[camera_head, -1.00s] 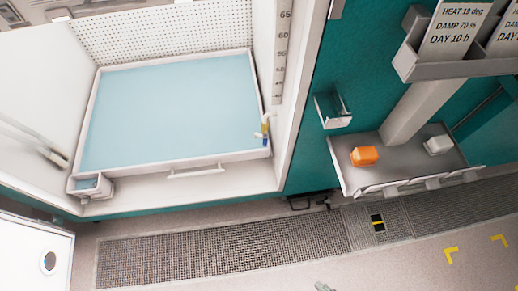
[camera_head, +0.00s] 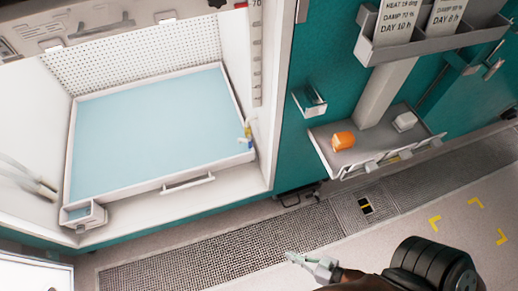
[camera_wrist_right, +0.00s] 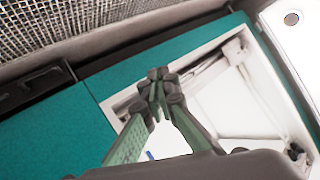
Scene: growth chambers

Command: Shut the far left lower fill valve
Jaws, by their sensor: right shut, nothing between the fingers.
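A small fitting with yellow and blue parts (camera_head: 247,136) sits at the right front corner of the pale blue tray (camera_head: 178,187) in the open white chamber; it may be a fill valve, but its handle position is too small to tell. My right gripper (camera_head: 292,257) is at the bottom of the head view, over the floor grating, well apart from the fitting. In the right wrist view the gripper's fingertips (camera_wrist_right: 157,100) meet, empty, with the white interior of an opening behind them. My left gripper is not in view.
The floor grating (camera_head: 220,250) runs along the front. Pale floor at the lower right is clear.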

